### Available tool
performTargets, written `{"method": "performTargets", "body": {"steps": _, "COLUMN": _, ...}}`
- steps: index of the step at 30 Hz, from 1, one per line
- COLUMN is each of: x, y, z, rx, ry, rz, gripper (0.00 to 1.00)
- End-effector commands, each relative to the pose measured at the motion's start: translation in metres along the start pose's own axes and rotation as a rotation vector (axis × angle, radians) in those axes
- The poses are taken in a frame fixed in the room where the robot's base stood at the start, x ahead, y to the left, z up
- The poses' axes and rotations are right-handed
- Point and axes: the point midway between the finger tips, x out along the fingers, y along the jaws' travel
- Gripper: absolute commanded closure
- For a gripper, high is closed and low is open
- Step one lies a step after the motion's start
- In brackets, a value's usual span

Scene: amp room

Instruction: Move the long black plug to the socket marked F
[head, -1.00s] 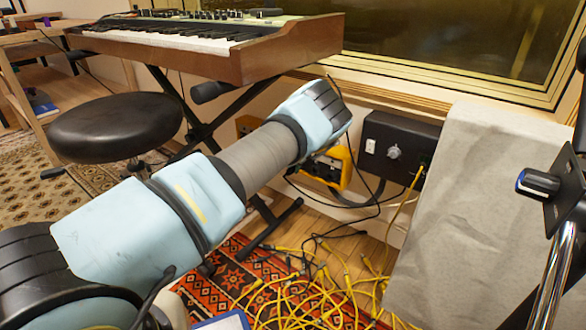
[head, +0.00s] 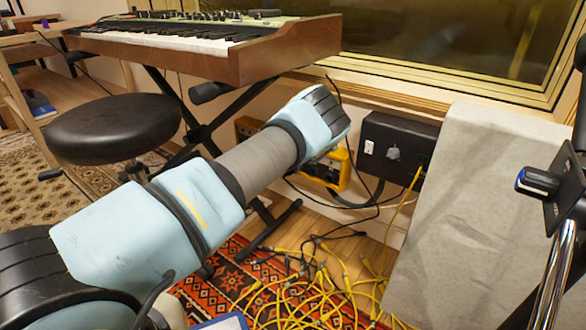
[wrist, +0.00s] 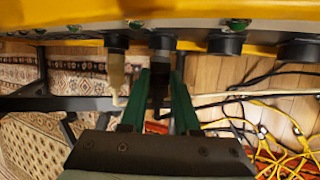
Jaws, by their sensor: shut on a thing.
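The yellow socket box (wrist: 60,22) spans the top of the wrist view, with round dark sockets (wrist: 225,43) along its underside. In the head view the yellow box (head: 343,168) is partly behind my arm. My gripper (wrist: 160,78) has green fingers, shut on the long black plug (wrist: 158,88). The plug points up at a dark socket (wrist: 162,42) just beyond the fingertips; I cannot tell whether it is inside. The letters by the sockets are not readable. My gripper is hidden in the head view.
A pale plug (wrist: 117,75) hangs in the socket to the left. Tangled yellow cables (head: 310,295) lie on the rug and floor. A black wall box (head: 400,145) and a grey cloth-covered panel (head: 475,200) stand right. A stool (head: 115,128) and keyboard (head: 205,45) are left.

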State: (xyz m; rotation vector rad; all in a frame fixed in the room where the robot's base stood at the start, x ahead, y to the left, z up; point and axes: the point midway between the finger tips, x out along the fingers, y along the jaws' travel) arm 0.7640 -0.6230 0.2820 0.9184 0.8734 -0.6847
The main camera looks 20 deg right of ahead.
Motion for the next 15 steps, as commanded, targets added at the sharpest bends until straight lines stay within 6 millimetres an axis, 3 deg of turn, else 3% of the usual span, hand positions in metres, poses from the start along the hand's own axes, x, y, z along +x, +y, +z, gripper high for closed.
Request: {"method": "performTargets", "body": {"steps": 15, "x": 0.0021, "y": 0.0003, "z": 0.0043, "rx": 0.0, "ry": 0.0, "rz": 0.0, "gripper": 1.0}}
